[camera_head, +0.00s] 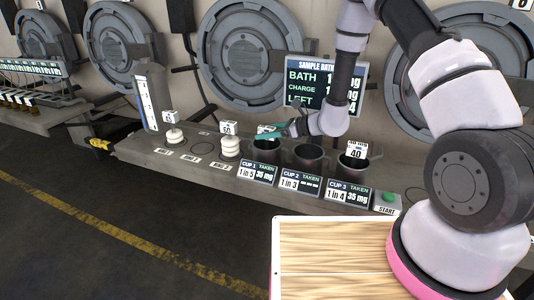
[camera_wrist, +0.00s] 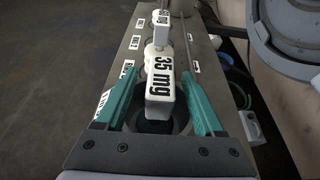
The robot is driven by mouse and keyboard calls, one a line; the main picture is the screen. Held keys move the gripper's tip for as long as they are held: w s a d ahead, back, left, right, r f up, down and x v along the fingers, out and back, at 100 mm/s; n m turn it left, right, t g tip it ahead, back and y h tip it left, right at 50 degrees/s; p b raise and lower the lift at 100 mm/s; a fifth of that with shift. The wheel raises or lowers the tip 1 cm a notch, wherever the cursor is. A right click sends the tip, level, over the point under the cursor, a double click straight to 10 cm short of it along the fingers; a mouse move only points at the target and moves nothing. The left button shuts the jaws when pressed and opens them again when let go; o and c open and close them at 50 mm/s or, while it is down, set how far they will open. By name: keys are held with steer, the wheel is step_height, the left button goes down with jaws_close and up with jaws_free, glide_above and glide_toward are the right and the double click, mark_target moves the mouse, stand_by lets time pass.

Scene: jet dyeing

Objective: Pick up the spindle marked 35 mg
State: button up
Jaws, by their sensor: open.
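The spindle marked 35 mg (camera_wrist: 160,90) stands upright between my gripper's teal fingers in the wrist view, its white label facing the camera. A dark round opening shows below it. In the head view only a sliver of a white tag (camera_head: 266,129) shows at cup 1, partly behind the fingers; its text is unreadable there. My gripper (camera_wrist: 158,78) is open, with one finger on each side of the spindle; I cannot tell whether either touches it. My gripper also shows in the head view (camera_head: 272,135), reaching in from the right over the cups.
A spindle marked 50 (camera_head: 230,146) and another tagged spindle (camera_head: 173,132) stand left on the bench (camera_head: 200,172). Cup 2 (camera_head: 308,160) stands between cup 1 and cup 3 (camera_head: 353,168), which holds a tag reading 40. Signs and a green start button (camera_head: 388,197) line the front edge.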

jaws_close()
stand_by(1.4)
